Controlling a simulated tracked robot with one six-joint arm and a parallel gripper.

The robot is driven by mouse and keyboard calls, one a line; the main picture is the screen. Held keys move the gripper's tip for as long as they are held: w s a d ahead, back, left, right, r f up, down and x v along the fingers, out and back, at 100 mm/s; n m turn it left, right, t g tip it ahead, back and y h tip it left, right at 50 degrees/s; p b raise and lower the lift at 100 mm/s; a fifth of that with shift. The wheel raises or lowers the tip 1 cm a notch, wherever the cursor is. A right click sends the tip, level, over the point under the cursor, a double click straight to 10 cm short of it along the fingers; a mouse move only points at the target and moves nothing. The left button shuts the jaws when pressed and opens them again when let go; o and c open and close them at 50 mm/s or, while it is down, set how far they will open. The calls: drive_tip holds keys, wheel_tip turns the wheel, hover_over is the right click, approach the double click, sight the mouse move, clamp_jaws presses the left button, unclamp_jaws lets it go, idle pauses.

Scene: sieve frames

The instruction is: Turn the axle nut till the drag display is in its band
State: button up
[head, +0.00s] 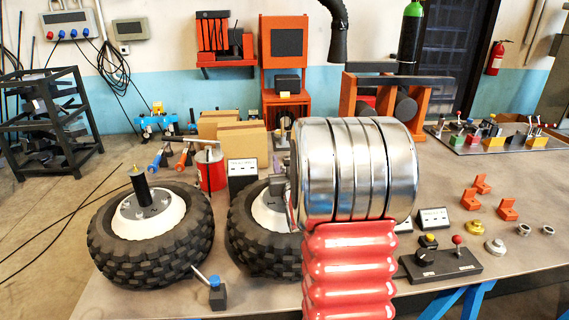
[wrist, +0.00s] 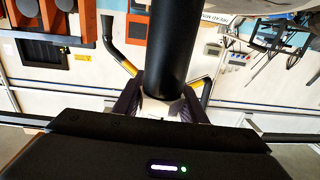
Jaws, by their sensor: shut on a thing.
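My gripper (wrist: 163,92) is shut on a black cylinder (wrist: 168,45) that fills the middle of the wrist view. In the head view my gripper (head: 279,186) is at the right wheel's hub (head: 270,212), mostly hidden behind my arm. The right wheel (head: 248,240) is partly covered too, and its axle nut cannot be made out. The left wheel (head: 150,238) lies flat, with a black upright post (head: 142,187) on its white hub. A small dark display box (head: 242,182) with a white label stands behind the wheels; its reading is too small to tell.
A red can (head: 211,172) and cardboard boxes (head: 240,138) stand behind the wheels. A small blue block with a lever (head: 217,293) is at the front. A black switch box (head: 440,264), another display box (head: 433,219) and orange brackets (head: 470,199) are at right.

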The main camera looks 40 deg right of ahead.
drive_tip(key=o, duration=1.1)
drive_tip(key=shift+a, duration=0.1)
drive_tip(key=shift+c, duration=0.2)
drive_tip(key=v, duration=1.3)
drive_tip(key=shift+s+a, duration=0.25)
drive_tip(key=shift+s, duration=0.05)
